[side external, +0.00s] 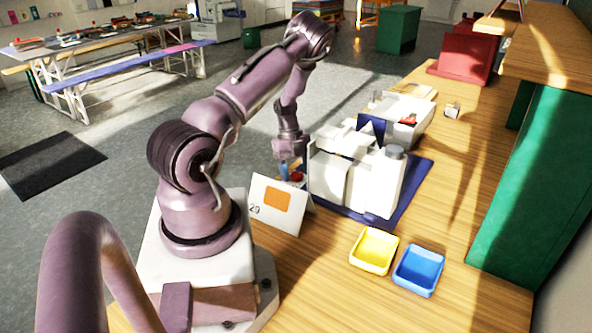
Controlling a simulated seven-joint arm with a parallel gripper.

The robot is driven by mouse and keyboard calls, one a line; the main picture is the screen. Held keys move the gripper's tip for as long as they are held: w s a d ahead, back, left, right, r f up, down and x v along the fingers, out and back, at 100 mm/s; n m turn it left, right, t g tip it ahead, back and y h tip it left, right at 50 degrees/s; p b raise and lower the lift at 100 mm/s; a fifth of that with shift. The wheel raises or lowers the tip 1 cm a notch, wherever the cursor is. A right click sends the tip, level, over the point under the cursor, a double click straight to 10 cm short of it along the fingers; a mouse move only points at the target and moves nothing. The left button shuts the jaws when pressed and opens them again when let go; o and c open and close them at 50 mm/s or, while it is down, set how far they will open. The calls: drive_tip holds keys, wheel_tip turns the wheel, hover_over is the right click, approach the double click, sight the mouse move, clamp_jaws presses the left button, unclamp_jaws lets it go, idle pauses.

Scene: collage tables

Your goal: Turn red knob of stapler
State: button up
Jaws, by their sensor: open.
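A white boxy machine (378,186), which seems to be the stapler, stands on a dark blue mat (416,180) on the wooden table. A small red knob (297,177) shows at its left side, just above the white card. My gripper (284,172) points down at the left of the machine, close beside the red knob, with a blue part at its end. It is open and seems empty. I cannot tell if a finger touches the knob. The card hides what is below the knob.
A white tent card (257,210) with an orange square stands in front of the knob. Yellow (374,270) and blue (419,288) trays lie nearer. Another white device (408,112) is behind the machine. A green cabinet (530,180) borders the right.

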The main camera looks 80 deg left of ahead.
drive_tip(key=c, duration=0.9)
drive_tip(key=shift+n, duration=0.3)
drive_tip(key=n+t, duration=0.1)
drive_tip(key=n, duration=0.3)
drive_tip(key=shift+s+r+t+y, duration=0.1)
drive_tip(key=shift+s+t+y, duration=0.05)
drive_tip(key=shift+t+y, duration=0.25)
drive_tip(key=n+y, duration=0.1)
drive_tip(key=n, duration=0.2)
drive_tip(key=n+t, duration=0.1)
drive_tip(key=n, duration=0.1)
drive_tip(key=shift+d+n+y, duration=0.15)
drive_tip(key=shift+n+y, duration=0.25)
drive_tip(key=o, duration=0.9)
